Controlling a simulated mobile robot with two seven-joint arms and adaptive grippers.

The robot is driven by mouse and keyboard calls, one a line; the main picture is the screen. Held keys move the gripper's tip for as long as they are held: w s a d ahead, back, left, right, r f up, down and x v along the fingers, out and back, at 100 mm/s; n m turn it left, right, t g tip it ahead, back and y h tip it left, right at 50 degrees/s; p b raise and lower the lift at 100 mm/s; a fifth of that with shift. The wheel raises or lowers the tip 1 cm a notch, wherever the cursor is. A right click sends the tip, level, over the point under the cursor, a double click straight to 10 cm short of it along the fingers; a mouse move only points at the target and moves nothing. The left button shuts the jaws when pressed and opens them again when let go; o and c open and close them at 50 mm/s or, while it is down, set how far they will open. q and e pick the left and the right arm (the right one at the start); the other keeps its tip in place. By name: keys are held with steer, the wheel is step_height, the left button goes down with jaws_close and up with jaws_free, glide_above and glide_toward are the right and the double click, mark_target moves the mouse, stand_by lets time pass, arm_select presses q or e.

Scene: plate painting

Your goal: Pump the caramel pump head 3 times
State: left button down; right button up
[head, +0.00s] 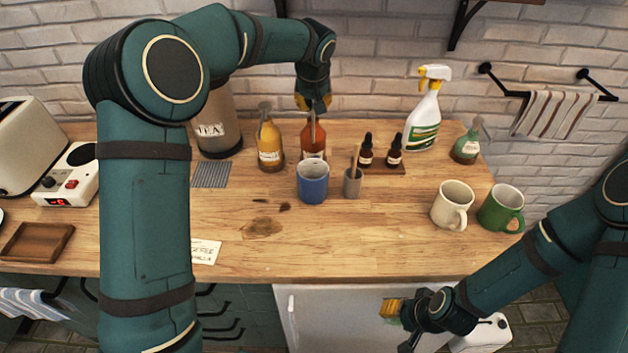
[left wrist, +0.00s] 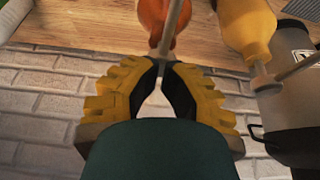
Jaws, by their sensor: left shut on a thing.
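An orange-red pump bottle (head: 313,138) stands upright at the back of the counter. My left gripper (head: 313,106) is right above it, pointing down, and is shut on the top of its pump head (left wrist: 172,25). In the left wrist view, the pump's pale spout runs out between the yellow fingertips (left wrist: 162,66), over the orange bottle (left wrist: 152,15). The fingers hide the rest of the pump head. The bottle's label is too small to read, so I cannot tell if it says caramel. My right gripper (head: 397,326) is open and empty, low in front of the counter.
A yellow pump bottle (head: 269,148) stands just left and a blue mug (head: 312,184) just in front. The counter's front (head: 350,240) is clear.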

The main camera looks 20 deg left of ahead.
arm_select(q)
steer(key=shift+r+p, duration=1.25)
steer(key=shift+r, duration=0.6)
steer(key=shift+r, duration=0.1)
steer(key=shift+r+p, duration=2.2)
steer(key=shift+r, duration=0.75)
